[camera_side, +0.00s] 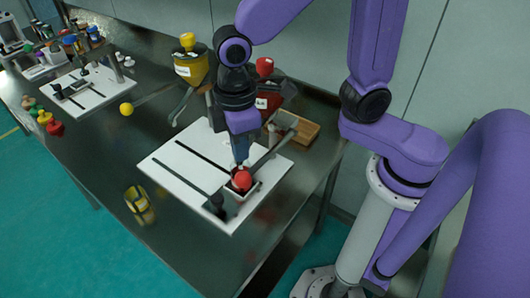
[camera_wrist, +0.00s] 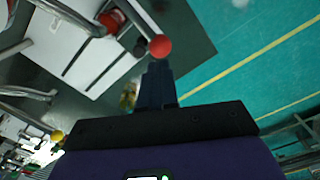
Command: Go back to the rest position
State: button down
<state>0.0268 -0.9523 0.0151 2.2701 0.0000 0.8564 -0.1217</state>
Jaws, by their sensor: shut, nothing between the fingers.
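My gripper (camera_side: 241,160) points down, its fingers shut and empty, just above a red ball (camera_side: 242,180) at the right part of a white slotted plate (camera_side: 190,193). In the wrist view, the closed fingers (camera_wrist: 158,72) end just below the red ball (camera_wrist: 160,47), which sits at the end of a metal rod. I cannot tell whether the fingertips touch the ball. The white plate (camera_wrist: 95,62) also shows there, with dark slots in it.
A yellow container (camera_side: 190,67) and a red one (camera_side: 270,85) stand at the back. A wooden tray (camera_side: 303,132) lies right of the plate. A yellow-and-dark item (camera_side: 139,204) stands near the front edge. A second white plate (camera_side: 86,93) is at far left. Bare dark tabletop (camera_side: 105,155) lies between the plates.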

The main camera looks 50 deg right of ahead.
dwell(0.6)
jog(key=s+d+r, duration=0.1)
jog(key=s+d, duration=1.1)
jog(key=d, duration=0.2)
jog(key=shift+d+r+n, duration=0.2)
jog(key=shift+r+n, duration=0.05)
jog(key=shift+n, duration=0.05)
dwell(1.1)
